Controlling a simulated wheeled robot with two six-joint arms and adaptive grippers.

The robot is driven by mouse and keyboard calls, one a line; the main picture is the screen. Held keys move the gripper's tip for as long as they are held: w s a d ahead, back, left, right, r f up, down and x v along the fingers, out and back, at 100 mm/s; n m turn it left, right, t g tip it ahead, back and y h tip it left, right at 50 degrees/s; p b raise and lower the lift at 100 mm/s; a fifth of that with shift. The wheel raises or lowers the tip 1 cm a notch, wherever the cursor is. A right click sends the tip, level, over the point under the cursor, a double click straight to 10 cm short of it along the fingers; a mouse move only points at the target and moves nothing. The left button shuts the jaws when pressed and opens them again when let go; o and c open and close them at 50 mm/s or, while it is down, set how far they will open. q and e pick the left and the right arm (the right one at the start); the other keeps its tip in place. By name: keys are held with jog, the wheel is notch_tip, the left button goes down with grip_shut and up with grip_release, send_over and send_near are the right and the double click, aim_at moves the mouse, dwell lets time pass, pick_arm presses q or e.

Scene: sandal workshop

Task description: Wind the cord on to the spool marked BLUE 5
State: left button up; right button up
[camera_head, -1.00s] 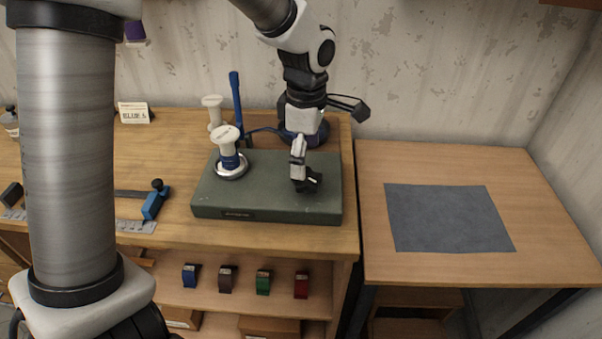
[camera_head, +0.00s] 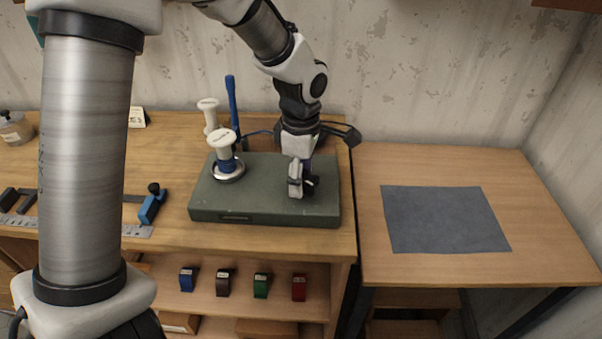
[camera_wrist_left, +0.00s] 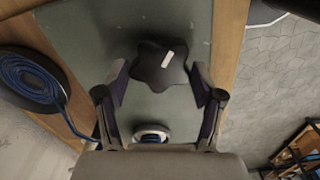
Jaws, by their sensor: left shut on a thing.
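A green winder base (camera_head: 270,212) stands on the workbench. A white-topped spool (camera_head: 223,150) with blue on its lower part stands upright at its left; it also shows in the left wrist view (camera_wrist_left: 152,133). My left gripper (camera_head: 303,186) is at the right part of the base. In the left wrist view my left gripper (camera_wrist_left: 160,88) has its fingers on either side of a black star-shaped knob (camera_wrist_left: 160,66) and is shut on it. A coil of blue cord (camera_wrist_left: 32,80) lies on a black disc by the base. Blue cord (camera_head: 257,132) runs near a blue post (camera_head: 233,105). My right gripper is out of view.
A second white spool-like piece (camera_head: 208,112) stands behind. A blue clamp (camera_head: 151,205) sits at left. Coloured blocks (camera_head: 223,284) line the shelf below. The right table with a grey mat (camera_head: 445,220) is clear.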

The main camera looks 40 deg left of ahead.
pick_arm(q)
jog(key=shift+r, duration=0.1)
jog(key=shift+r+m+p, duration=0.1)
jog(key=shift+m+p, duration=0.9)
jog(key=shift+m, duration=0.1)
jog(key=m+p, duration=0.2)
jog(key=m, duration=0.1)
jog(key=shift+w+m+p, duration=0.15)
jog(key=shift+m+p, duration=0.15)
jog(key=shift+p, duration=0.05)
jog(key=m+p, duration=0.2)
jog(key=m, duration=0.1)
jog(key=shift+w+m, duration=0.1)
jog(key=shift+m, duration=0.2)
jog(key=m+p, duration=0.2)
jog(key=m, duration=0.1)
jog(key=shift+d+m+p, duration=0.1)
jog(key=shift+m+p, duration=0.2)
jog(key=shift+p, duration=0.05)
jog(key=m+p, duration=0.4)
jog(key=m, duration=0.2)
jog(key=shift+w+d, duration=0.1)
jog(key=shift+d, duration=0.05)
jog(key=m+p, duration=0.2)
jog(key=m, duration=0.2)
jog(key=shift+m, duration=0.3)
jog(key=shift+d+m+p, duration=0.1)
jog(key=shift+m+p, duration=0.55)
jog(key=shift+m, duration=0.45)
